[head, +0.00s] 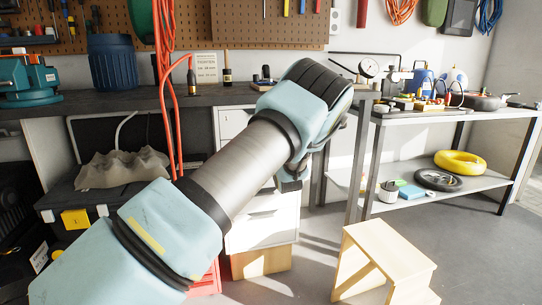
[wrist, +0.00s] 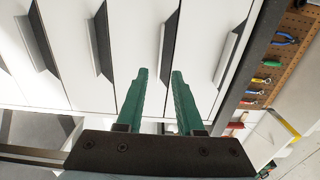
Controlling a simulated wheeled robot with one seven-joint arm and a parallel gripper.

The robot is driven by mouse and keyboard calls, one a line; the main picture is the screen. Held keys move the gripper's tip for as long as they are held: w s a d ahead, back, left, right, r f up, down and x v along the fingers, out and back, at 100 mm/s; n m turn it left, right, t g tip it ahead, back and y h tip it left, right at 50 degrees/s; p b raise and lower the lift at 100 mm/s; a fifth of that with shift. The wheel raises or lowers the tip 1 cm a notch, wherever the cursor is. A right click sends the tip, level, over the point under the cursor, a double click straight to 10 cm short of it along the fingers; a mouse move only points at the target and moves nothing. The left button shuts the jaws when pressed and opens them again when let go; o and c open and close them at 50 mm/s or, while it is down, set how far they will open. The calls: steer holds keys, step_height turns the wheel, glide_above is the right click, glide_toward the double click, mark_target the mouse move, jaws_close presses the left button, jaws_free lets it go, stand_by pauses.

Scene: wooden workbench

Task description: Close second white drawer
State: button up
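A white drawer cabinet (head: 262,222) stands under the dark workbench in the head view, its middle hidden behind my arm. In the wrist view the picture is turned, so the white drawer fronts run as upright bands with long handles. The rightmost front has a pale handle (wrist: 226,58), and the second from the right has a dark-edged handle (wrist: 169,44). Whether the fingertips touch a front, and how far any drawer stands out, I cannot tell. The fingers are hidden in the head view.
A wooden step stool (head: 378,250) stands on the floor to the right of the cabinet. A metal shelf table (head: 420,172) stands further right. Red cables (head: 165,90) hang at the left of my arm. A black tool chest (head: 62,190) is at the left.

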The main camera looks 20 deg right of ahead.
steer(key=shift+s+a, duration=0.2)
steer(key=shift+s, duration=1.35)
steer(key=s+a+f+n+g+y, duration=0.1)
steer(key=a+n+g, duration=0.35)
steer(key=a, duration=0.65)
steer(key=s+a+f+n+g, duration=0.2)
steer(key=a+n+g, duration=0.25)
steer(key=a, duration=0.65)
steer(key=s+a+r+n+g, duration=0.1)
steer(key=s+a+n+g, duration=0.15)
steer(key=s+a, duration=0.5)
steer(key=s+a+r+n+g+y, duration=0.15)
steer(key=s+a+n, duration=0.3)
steer(key=s, duration=0.65)
steer(key=s+a+n+g+h, duration=0.1)
steer(key=s+a+n+g, duration=0.15)
steer(key=s+a, duration=0.5)
steer(key=w+d+p+v, duration=0.1)
steer(key=p+v, duration=0.8)
steer(key=w+d+p+v, duration=0.1)
steer(key=p+v, duration=0.8)
steer(key=shift+w+d+r+g+p, duration=0.3)
steer(key=shift+d+r+g+p, duration=0.1)
steer(key=shift+r, duration=0.15)
steer(key=shift+y, duration=0.25)
